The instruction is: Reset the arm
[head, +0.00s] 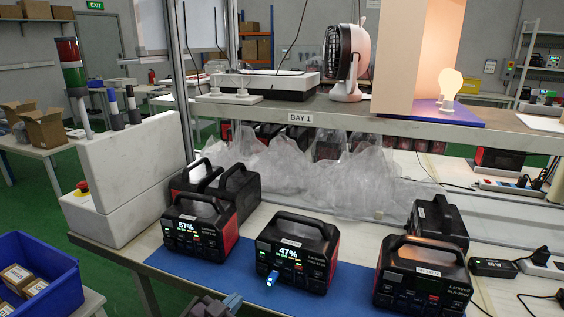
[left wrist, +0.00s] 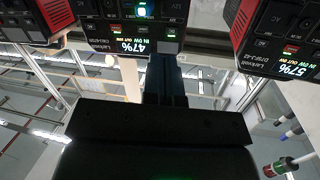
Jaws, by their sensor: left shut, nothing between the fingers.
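My left gripper (head: 228,303) is at the bottom edge of the head view, in front of the blue mat (head: 205,275). Its fingers (left wrist: 170,85) are shut with nothing between them in the left wrist view. The middle power station (head: 297,252), reading 47%, stands just beyond and to the right of it, apart from the fingers. The left power station (head: 199,232) reads 57%. My right gripper is not in view.
A third power station (head: 422,275) stands at the right, with others behind the row. Plastic wrap (head: 300,175) lies under the shelf (head: 420,130). A blue bin (head: 40,270) with small boxes is at the lower left. Power strips and cables lie at the right.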

